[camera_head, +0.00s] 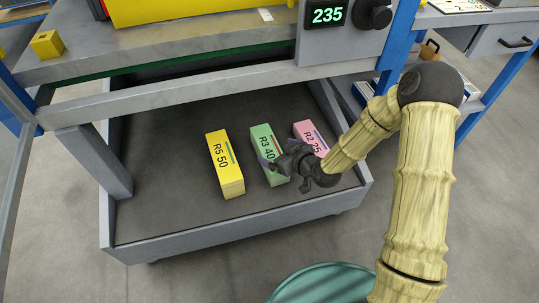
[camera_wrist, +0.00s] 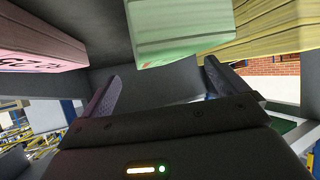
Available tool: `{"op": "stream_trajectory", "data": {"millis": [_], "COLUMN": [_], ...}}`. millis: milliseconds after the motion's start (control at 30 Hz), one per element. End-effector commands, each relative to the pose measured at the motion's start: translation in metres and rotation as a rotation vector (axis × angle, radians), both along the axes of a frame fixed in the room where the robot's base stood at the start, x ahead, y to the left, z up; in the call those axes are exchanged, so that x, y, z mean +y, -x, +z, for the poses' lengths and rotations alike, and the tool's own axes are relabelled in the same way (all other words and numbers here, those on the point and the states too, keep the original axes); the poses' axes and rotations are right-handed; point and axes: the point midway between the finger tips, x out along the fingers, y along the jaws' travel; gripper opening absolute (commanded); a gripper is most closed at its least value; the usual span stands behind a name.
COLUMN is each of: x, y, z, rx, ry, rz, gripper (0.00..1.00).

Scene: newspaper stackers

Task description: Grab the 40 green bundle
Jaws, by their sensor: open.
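The green bundle marked "R3 40" (camera_head: 263,143) lies in the grey tray between a yellow bundle and a pink bundle. In the wrist view the green bundle (camera_wrist: 172,22) shows at the top centre, beyond the fingers and not between them. My gripper (camera_head: 272,163) is over the near part of the green bundle and hides some of it. In the wrist view my gripper (camera_wrist: 158,82) has its two fingers spread apart, with nothing between them. Whether a finger touches the green bundle cannot be told.
The yellow bundle "R5 50" (camera_head: 222,160) is left of the green one. The pink bundle "R2 25" (camera_head: 304,130) is close on its right, partly behind my gripper. The tray has a raised rim (camera_head: 230,227). A bench beam (camera_head: 210,83) crosses above its back. The tray's left side is clear.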

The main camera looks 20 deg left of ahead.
Motion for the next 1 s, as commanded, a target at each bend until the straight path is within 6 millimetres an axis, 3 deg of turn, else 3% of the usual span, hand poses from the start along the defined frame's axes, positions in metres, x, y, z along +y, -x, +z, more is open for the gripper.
{"op": "stream_trajectory", "data": {"millis": [333, 900, 1000], "x": [0.028, 0.028, 0.028], "y": [-0.02, -0.022, -0.022], "z": [-0.022, -0.021, -0.021], "rx": [-0.001, 0.0, 0.0], "ry": [-0.001, 0.0, 0.0], "rz": [0.004, 0.001, 0.001], "gripper": [0.98, 0.98, 0.79]}}
